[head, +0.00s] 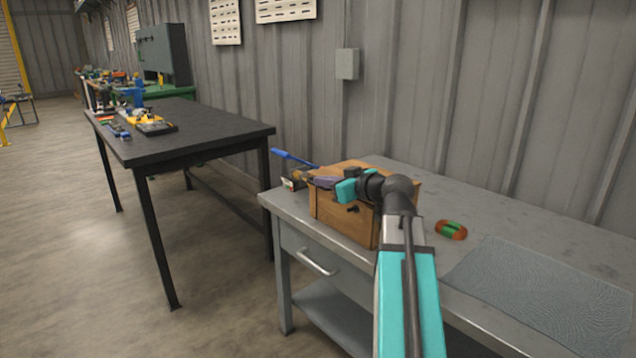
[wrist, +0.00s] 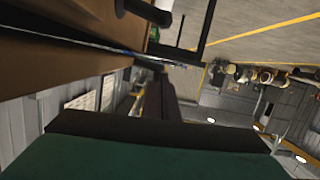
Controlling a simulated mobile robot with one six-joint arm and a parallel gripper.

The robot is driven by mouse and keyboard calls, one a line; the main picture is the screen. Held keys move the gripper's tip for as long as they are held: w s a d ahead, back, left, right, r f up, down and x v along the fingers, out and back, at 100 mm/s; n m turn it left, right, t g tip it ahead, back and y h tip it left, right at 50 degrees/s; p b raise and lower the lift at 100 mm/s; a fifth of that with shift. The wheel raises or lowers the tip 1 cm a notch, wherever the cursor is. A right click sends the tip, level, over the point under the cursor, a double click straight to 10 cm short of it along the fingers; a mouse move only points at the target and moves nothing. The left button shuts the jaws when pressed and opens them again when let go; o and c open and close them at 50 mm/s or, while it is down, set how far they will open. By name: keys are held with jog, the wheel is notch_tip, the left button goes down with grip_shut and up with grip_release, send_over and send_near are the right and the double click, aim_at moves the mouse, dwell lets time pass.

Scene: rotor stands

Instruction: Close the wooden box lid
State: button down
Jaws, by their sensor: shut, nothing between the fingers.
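The wooden box (head: 342,222) stands on the grey workbench in the head view, with a dark knob on its front. Its lid (head: 352,166) shows as a wooden top behind my gripper; my arm hides part of it, and I cannot tell whether it is fully down. My gripper (head: 318,182) is shut and empty, lying across the top of the box, pointing left. Whether it touches the lid is unclear. In the wrist view, brown wood of the box (wrist: 70,40) fills the upper left, close to the gripper (wrist: 160,75).
The grey workbench (head: 300,213) also holds a red-green object (head: 451,230) and a textured mat (head: 545,290) to the right. A blue-handled tool (head: 293,158) is behind the box. A black table (head: 200,128) with tools stands at left, with open floor before it.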

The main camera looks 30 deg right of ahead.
jog(key=shift+s+f+b, duration=0.1)
jog(key=shift+f+b, duration=0.3)
jog(key=shift+f, duration=0.3)
jog(key=shift+a+f, duration=0.1)
jog(key=shift+f, duration=0.05)
jog(key=s+r+p, duration=0.3)
jog(key=s+r, duration=0.4)
jog(key=s, duration=0.2)
jog(key=shift+s+d, duration=0.4)
jog(key=shift+d, duration=0.05)
jog(key=shift+r, duration=0.1)
dwell(0.4)
